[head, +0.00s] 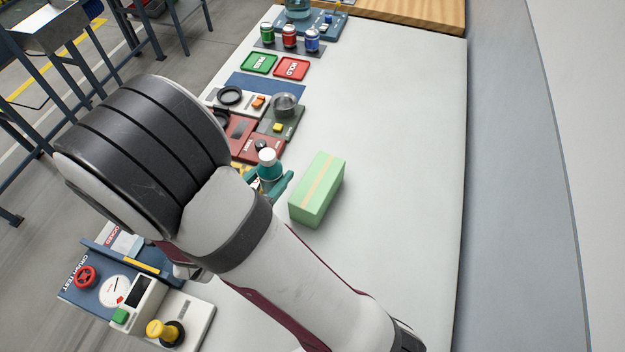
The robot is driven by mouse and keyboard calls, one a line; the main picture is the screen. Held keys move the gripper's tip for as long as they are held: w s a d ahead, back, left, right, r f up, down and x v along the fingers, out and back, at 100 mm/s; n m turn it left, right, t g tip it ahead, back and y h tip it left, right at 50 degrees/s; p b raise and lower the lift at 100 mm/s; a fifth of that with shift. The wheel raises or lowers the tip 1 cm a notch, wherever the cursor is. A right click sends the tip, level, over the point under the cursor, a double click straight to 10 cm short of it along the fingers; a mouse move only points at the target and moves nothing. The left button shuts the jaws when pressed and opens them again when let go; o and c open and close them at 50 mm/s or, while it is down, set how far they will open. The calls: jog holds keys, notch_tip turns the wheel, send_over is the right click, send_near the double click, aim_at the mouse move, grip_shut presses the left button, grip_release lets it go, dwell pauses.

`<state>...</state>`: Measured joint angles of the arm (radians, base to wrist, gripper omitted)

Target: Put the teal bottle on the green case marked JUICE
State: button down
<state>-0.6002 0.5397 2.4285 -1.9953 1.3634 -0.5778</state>
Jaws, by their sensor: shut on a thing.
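The teal bottle (269,168) with a white cap shows just past my arm, upright or nearly so. My gripper (272,184) has teal fingers and is shut on the bottle; my arm hides much of the hand and the bottle's lower part. A light green case (317,188) with a tan strip along its top stands on the white table to the right of the bottle, apart from it. No JUICE marking is readable on the sides I see. I cannot tell the height of the bottle above the table.
The white table (400,150) is clear right of the case. A gauge panel (115,290) and yellow knob (165,332) are at lower left.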

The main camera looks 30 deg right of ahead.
aim_at(318, 180)
jog(key=d+r+m+g+h, duration=0.2)
jog(key=d+r+m+g, duration=0.1)
jog(key=d, duration=0.7)
jog(key=f, duration=0.8)
jog(key=shift+w+d, duration=0.2)
jog(key=shift+f, duration=0.15)
jog(key=shift+c, duration=1)
grip_release()
